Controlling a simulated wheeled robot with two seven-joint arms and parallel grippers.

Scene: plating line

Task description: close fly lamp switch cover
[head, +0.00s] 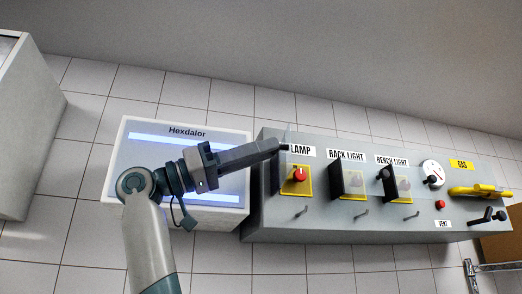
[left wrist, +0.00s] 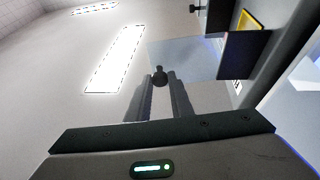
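The lamp switch is a red knob (head: 299,174) on a yellow plate, under a label (head: 302,151) reading LAMP, its left part hidden by my gripper. Its cover (head: 289,131) shows as a thin translucent pane standing out from the box, so it is open. In the left wrist view the pane (left wrist: 190,57) is pale and see-through, with a small black knob (left wrist: 160,77) at its near edge. My right gripper is in neither view.
A Hexdalor screen (head: 135,150) is behind my left arm.

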